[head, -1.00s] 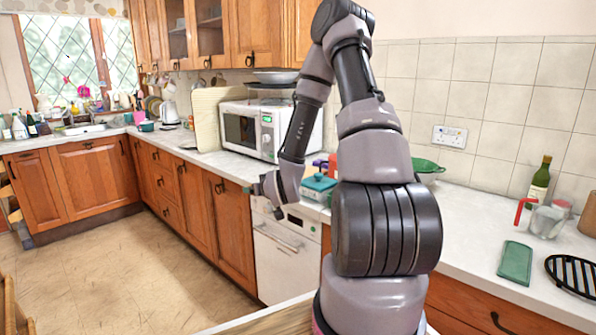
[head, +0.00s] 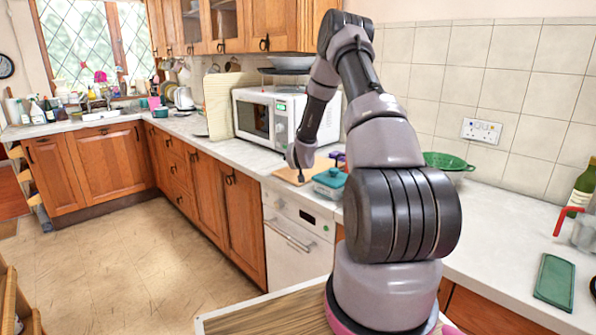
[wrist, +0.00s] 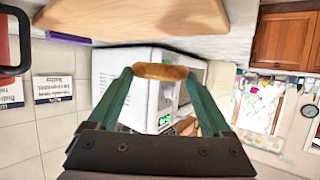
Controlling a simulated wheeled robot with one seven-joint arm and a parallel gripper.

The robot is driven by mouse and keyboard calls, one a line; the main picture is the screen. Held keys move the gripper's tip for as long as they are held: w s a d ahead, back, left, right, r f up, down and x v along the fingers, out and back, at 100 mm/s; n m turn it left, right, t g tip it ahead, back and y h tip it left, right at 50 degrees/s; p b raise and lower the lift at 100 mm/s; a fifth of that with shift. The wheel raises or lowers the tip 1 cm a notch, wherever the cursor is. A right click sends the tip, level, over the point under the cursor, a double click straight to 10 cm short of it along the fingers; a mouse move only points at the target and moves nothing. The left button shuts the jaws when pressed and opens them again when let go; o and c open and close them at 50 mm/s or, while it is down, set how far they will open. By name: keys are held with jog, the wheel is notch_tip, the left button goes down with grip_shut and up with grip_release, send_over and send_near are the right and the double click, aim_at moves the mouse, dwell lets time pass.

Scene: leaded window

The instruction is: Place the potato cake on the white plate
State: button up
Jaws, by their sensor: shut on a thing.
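My gripper (wrist: 160,75) is shut on the potato cake (wrist: 160,72), a golden-brown piece pinched between the tips of its two green fingers in the wrist view. In the head view my gripper (head: 300,178) is small and dark, beside the wooden board on the counter, and the cake cannot be made out there. I cannot pick out the white plate for certain in either view.
A wooden board (head: 292,174) lies on the counter before the white microwave (head: 262,115). A teal-lidded container (head: 330,180) and a green colander (head: 448,161) stand to the right. A pale dish (head: 290,62) sits above the microwave. A green slab (head: 555,281) lies far right.

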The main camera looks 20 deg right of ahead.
aim_at(295, 175)
jog(key=shift+f, duration=2.5)
jog(key=shift+f, duration=0.1)
jog(key=o, duration=1.2)
jog(key=shift+c, duration=0.2)
